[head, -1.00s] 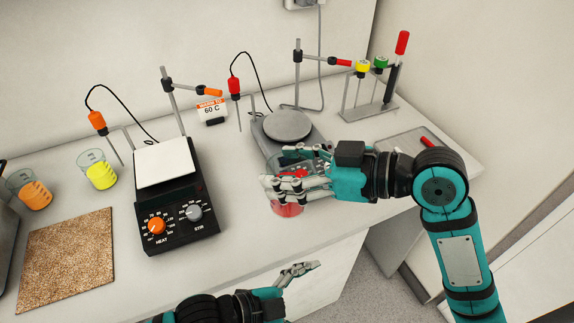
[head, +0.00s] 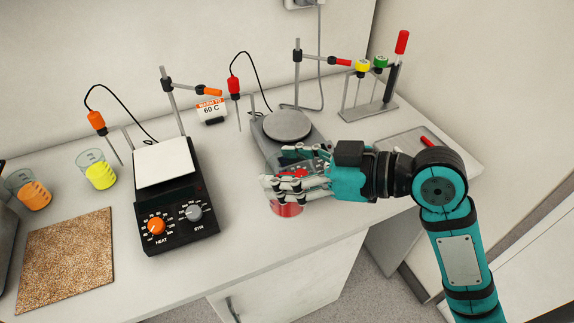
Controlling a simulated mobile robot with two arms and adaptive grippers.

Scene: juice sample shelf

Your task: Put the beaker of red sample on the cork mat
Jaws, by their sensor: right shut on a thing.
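The beaker of red sample (head: 287,209) is at the front of the bench, before the round-topped hotplate. My right gripper (head: 272,188) is shut on it, its fingers covering most of the glass. The red liquid shows below and between the fingers. I cannot tell whether the beaker's base touches the bench. The cork mat (head: 66,262) lies flat and bare at the left front of the bench. My left gripper is out of view.
A beaker of orange liquid (head: 34,195) and a beaker of yellow liquid (head: 100,174) stand behind the mat. The white-topped hotplate (head: 176,215) stands between the mat and the red beaker. A round-topped hotplate (head: 288,126) is behind my right gripper.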

